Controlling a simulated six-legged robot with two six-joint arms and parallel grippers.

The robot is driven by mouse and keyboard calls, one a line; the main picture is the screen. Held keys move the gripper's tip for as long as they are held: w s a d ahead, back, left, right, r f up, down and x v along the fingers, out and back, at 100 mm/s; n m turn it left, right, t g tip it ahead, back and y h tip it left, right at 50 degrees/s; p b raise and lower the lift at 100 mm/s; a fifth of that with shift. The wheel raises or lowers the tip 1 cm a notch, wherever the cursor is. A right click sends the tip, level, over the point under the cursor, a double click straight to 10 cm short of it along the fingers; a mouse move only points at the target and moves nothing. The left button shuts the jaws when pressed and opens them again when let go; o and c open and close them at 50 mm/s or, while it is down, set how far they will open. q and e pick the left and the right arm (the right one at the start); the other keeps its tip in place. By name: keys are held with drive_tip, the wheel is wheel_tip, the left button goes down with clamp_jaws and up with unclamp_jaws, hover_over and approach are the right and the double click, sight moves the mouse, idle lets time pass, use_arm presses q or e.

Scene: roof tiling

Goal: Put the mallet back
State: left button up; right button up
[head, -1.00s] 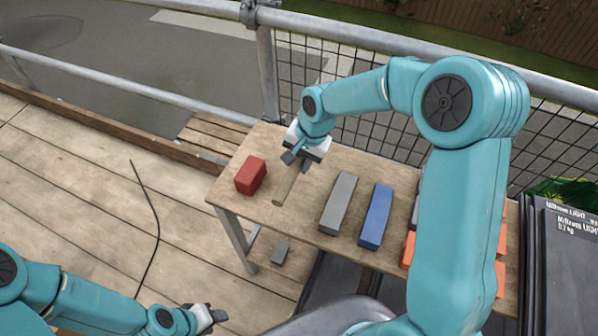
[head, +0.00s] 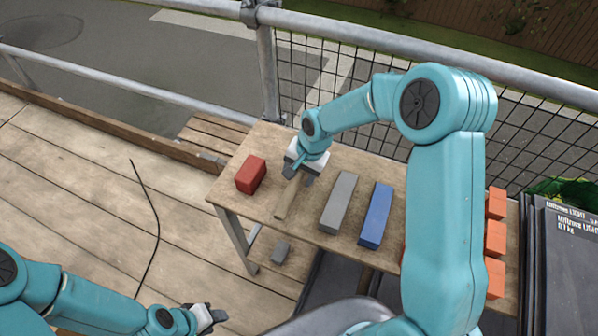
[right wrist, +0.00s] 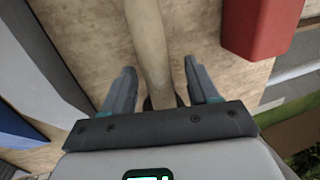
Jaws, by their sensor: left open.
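The mallet's pale wooden handle (head: 287,203) lies on the wooden table, between a red block (head: 251,175) and a grey bar (head: 339,202). The mallet's head is mostly hidden by my right gripper (head: 293,182), which is low over the table. In the right wrist view the handle (right wrist: 148,42) runs between the two fingers of my right gripper (right wrist: 163,78), with a gap on each side, so it is open around the mallet. My left gripper (head: 208,317) is open and empty, low at the left, away from the table.
A blue bar (head: 376,215) lies right of the grey bar. Several orange blocks (head: 495,237) sit at the table's right end, partly behind my right arm. A mesh railing (head: 380,135) stands behind the table. A small grey block (head: 282,252) is below the table's front edge.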

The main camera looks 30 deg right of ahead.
drive_tip(key=v, duration=1.2)
idle(0.3)
